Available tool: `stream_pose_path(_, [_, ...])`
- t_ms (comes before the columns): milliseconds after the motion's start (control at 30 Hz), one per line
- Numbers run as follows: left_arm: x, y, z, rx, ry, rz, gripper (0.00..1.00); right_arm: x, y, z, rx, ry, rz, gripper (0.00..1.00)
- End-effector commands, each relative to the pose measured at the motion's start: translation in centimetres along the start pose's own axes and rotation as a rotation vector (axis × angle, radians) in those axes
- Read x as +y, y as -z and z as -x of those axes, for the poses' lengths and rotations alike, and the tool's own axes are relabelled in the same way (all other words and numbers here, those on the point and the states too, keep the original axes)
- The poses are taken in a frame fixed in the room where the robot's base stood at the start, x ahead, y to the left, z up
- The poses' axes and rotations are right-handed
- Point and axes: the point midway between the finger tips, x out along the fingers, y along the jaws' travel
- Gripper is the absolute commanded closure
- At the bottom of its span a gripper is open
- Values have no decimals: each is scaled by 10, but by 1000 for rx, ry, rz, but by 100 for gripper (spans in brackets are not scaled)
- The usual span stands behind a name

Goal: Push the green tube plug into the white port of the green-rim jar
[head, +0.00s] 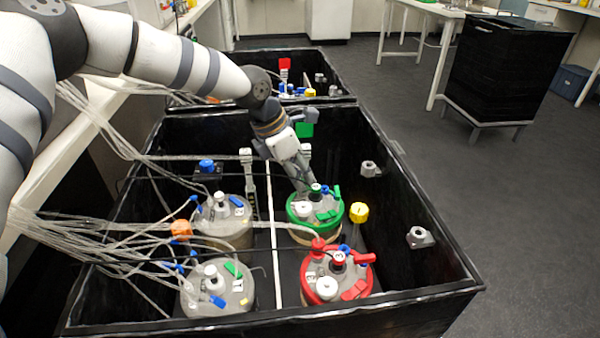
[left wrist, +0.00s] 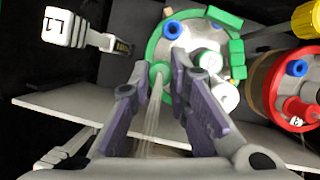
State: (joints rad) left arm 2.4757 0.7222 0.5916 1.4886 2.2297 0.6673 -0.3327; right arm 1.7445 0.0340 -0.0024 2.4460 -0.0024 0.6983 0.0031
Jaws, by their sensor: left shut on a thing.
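The green-rim jar (head: 329,232) stands in the back right part of the black box. Its lid carries a white port (head: 304,209), blue caps and green blocks. The plug appears over the green rim (left wrist: 153,47). White cylindrical fittings (left wrist: 226,96) show to its right. Whether the plug touches a port cannot be told.
A red-rim jar (head: 322,283) stands in front, with a yellow cap (head: 359,212) behind it. Two grey-lidded jars (head: 224,213) stand left of the white divider (head: 271,240). Many clear tubes (head: 75,228) cross from the left.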

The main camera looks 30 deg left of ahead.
Motion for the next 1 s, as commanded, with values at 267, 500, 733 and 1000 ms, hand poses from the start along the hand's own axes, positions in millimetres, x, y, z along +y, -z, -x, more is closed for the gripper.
stream_pose_path(267, [0, 0, 0, 1, 1, 0, 60, 0, 0, 0, 0, 0, 0, 60])
stream_pose_path(500, [0, 0, 3, 1, 1, 0, 60, 0, 0, 0, 0, 0, 0, 60])
stream_pose_path(733, [0, -1, 57, -6, -1, 1, 60, 0, 0, 0, 0, 0, 0, 60])
stream_pose_path(1000, [0, 0, 113, -2, 0, 0, 60, 0, 0, 0, 0, 0, 0, 60])
